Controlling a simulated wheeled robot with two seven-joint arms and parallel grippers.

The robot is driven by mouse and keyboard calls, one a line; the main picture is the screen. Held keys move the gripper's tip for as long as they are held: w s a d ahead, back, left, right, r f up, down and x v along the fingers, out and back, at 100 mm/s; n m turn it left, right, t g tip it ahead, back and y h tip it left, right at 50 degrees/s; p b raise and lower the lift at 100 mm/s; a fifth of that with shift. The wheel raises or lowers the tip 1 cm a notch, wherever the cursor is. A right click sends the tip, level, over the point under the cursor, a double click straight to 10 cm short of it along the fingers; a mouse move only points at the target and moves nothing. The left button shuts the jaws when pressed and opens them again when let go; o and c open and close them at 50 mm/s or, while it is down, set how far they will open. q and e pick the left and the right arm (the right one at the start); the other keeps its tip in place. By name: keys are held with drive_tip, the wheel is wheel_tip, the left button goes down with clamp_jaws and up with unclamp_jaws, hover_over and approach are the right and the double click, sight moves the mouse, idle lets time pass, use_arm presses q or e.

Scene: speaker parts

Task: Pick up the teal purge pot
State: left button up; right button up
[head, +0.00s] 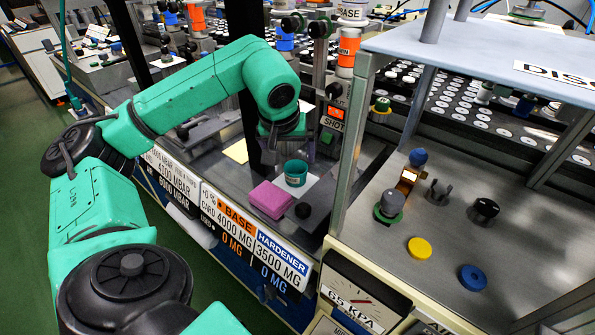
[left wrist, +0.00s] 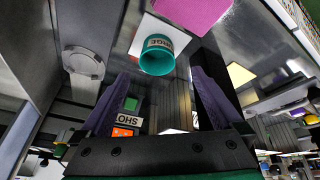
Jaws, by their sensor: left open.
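The teal purge pot (head: 295,173) stands upright on a white card on the grey bench, with its dark opening up. In the left wrist view the pot (left wrist: 157,62) shows its rim and a white label ending in "RGE". My left gripper (head: 288,143) is just above and behind the pot in the head view, its fingers partly hidden. In the left wrist view its two purple fingers (left wrist: 160,78) are spread wide with nothing between them, and the pot shows beyond their tips. My right gripper is not in view.
A dark post stands behind my forearm. A clear-sided cabinet with a pale top (head: 470,50) closes off the right side. A yellow card (head: 237,151) lies left of the pot.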

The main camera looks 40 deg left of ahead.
sight(296, 168)
use_arm(q)
drive_tip(key=p+x, duration=0.1)
drive_tip(key=x, duration=0.6)
drive_tip(key=shift+w+d, duration=0.15)
drive_tip(key=shift+d, duration=0.05)
drive_tip(key=shift+w+a+f, duration=0.1)
drive_tip(key=shift+w+f, duration=0.05)
drive_tip(key=shift+f, duration=0.2)
drive_tip(key=c, duration=1.4)
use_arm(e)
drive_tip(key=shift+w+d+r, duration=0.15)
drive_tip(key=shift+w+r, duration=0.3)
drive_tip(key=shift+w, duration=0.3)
use_arm(q)
drive_tip(key=shift+r, duration=0.15)
drive_tip(key=shift+c, duration=0.2)
wheel_tip(296, 168, up, 20)
drive_tip(key=p, duration=0.2)
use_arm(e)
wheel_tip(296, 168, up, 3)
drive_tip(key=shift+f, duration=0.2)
